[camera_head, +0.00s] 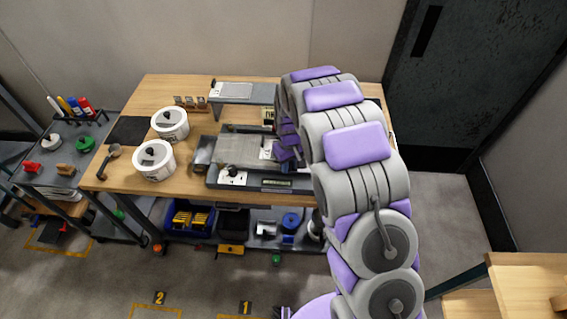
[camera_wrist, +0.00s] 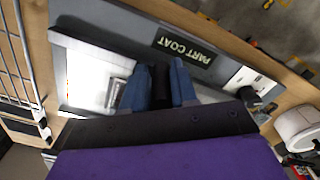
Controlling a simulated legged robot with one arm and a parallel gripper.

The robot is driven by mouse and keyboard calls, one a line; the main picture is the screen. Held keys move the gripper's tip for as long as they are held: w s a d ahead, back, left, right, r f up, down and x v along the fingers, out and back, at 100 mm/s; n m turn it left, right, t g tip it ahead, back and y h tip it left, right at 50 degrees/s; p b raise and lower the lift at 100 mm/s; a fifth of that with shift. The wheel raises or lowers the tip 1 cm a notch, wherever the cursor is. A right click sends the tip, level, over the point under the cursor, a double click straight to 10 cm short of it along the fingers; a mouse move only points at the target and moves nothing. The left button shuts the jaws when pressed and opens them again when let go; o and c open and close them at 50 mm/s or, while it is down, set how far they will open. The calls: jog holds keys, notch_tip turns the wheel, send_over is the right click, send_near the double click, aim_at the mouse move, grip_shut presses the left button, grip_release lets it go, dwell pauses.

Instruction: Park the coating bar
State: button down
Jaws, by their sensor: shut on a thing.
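My gripper (camera_wrist: 160,88) shows in the wrist view with two blue fingers closed on a dark upright piece (camera_wrist: 161,92), which looks like the grip of the coating bar. A shiny metal piece (camera_wrist: 118,93) shows just left of the fingers; I cannot tell if it belongs to the bar. The fingertips and the bar are hidden there.
Two white tubs (camera_head: 154,160) (camera_head: 170,124) stand left of the unit on the wooden bench (camera_head: 130,185). A grey raised shelf (camera_head: 243,94) is behind the unit. A dark mat (camera_head: 129,130) and a scoop (camera_head: 110,155) lie at the left end. A wire rack (camera_wrist: 20,60) is at left in the wrist view.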

jog(key=d+p, duration=0.1)
jog(key=d, duration=0.9)
jog(key=shift+s, duration=0.25)
jog(key=shift+d, duration=0.1)
jog(key=c, duration=1)
grip_release()
jog(key=shift+d, duration=0.25)
jog(key=shift+o, duration=0.2)
jog(key=shift+a, duration=0.1)
